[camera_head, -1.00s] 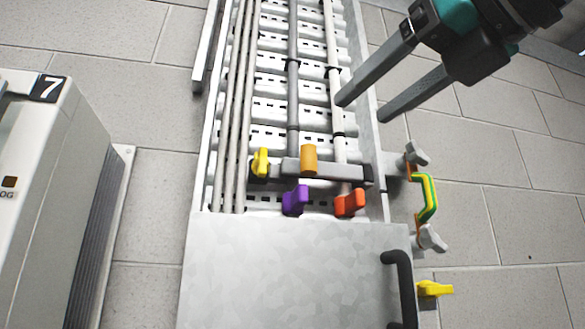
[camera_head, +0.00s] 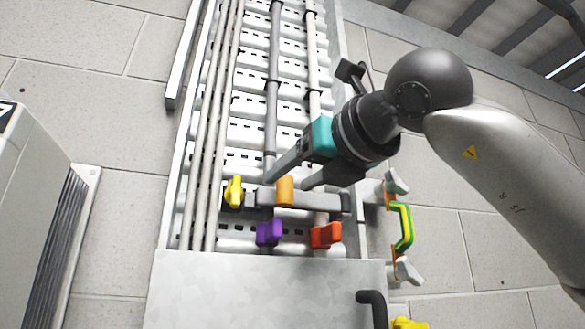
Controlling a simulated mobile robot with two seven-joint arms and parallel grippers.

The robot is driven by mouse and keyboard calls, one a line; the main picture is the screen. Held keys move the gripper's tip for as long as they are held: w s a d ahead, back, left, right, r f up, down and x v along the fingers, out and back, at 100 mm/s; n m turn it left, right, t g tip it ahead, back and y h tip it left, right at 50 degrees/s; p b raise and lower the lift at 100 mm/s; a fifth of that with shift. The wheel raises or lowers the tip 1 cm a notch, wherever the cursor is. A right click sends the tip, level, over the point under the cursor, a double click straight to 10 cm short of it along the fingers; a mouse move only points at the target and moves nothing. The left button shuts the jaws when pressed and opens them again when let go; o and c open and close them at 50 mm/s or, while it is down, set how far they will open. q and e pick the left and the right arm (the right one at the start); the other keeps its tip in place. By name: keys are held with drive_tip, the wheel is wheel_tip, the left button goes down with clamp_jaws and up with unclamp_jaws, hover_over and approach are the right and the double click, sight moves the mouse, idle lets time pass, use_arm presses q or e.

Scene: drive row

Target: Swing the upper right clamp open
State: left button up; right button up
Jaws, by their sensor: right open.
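A grey clamp bar (camera_head: 322,202) lies across the two right-hand conduits of the wall tray, with an orange knob (camera_head: 285,191) standing on it. This bar appears to be the upper right clamp; it lies flat across the conduits. A yellow wing piece (camera_head: 234,190) sits by the bar's left end. My right gripper (camera_head: 287,182) comes from the upper right, open, with one fingertip on each side of the orange knob; I cannot tell whether they touch it. My left gripper is out of view.
Below the bar are a purple knob (camera_head: 268,233) and a red-orange knob (camera_head: 326,236), above a grey cover panel (camera_head: 260,290). At the right are grey wing nuts (camera_head: 397,182) and a green-yellow strap (camera_head: 404,226). A black handle (camera_head: 374,302) juts out lower right.

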drive_tip(key=shift+w+a, duration=0.2)
drive_tip(key=shift+w, duration=0.2)
clamp_jaws()
idle(1.3)
